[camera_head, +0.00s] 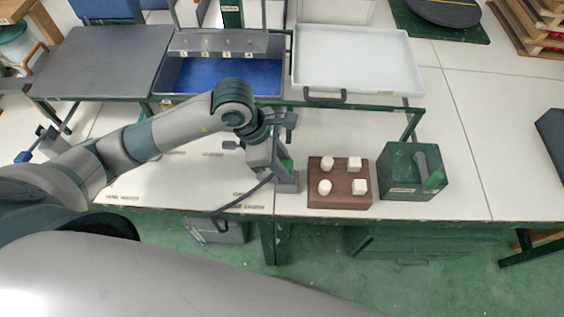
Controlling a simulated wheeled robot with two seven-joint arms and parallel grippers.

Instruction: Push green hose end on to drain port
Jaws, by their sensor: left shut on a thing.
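My left gripper (287,182) is shut just above the bench, left of a brown block. A small green piece, which looks like the green hose end (286,164), shows at its jaws, mostly hidden by the fingers. A dark hose or cable (243,198) curves from the gripper down to the lower left, over the bench's front edge. I cannot make out the drain port for certain. My right gripper is not in view.
A brown block (341,202) with white pegs and a green box (402,190) with a grey handle stand to the right. Behind are a blue-floored tray (200,82) and a white tray (350,62) on a green frame. The bench right of the green box is clear.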

